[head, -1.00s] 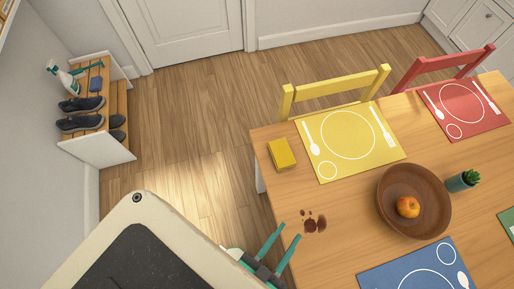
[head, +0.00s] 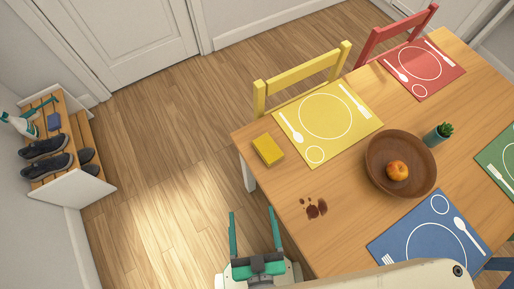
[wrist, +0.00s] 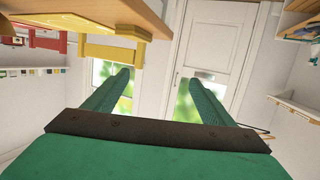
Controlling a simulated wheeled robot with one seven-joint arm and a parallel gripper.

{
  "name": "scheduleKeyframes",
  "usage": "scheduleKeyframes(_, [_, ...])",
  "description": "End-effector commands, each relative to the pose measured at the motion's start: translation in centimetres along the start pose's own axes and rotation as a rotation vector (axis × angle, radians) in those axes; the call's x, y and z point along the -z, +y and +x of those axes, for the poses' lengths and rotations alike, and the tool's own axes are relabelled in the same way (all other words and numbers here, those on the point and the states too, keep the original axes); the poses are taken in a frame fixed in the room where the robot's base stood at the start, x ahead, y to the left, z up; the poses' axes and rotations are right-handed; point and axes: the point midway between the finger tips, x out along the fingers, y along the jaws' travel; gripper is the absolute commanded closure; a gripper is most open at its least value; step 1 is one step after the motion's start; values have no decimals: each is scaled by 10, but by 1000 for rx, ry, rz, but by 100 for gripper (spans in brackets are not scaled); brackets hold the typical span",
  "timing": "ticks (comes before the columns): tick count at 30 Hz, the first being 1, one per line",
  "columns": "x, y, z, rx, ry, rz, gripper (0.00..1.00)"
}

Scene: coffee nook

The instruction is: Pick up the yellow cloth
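The yellow cloth (head: 268,150) is a small folded block lying near the left edge of the wooden table (head: 262,187), beside the yellow placemat (head: 347,138). My gripper (head: 254,212) is below it in the head view, off the table's left edge, with its two green fingers apart and nothing between them. In the wrist view the fingers (wrist: 160,88) are also spread and empty.
Dark brown stains (head: 314,208) mark the table below the cloth. A wooden bowl (head: 375,177) holding an orange-red fruit (head: 397,171) stands to the right, near a small potted plant (head: 438,135). A yellow chair (head: 302,78) stands behind. A shoe rack (head: 92,178) is at the left; the floor between is clear.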

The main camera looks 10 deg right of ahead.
Motion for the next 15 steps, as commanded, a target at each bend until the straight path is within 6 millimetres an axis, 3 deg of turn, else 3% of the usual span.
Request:
scheduleKeyframes(8, [16, 53, 82, -42, 48, -120, 23])
scheduleKeyframes(15, [59, 120, 157, -175, 103, -173, 23])
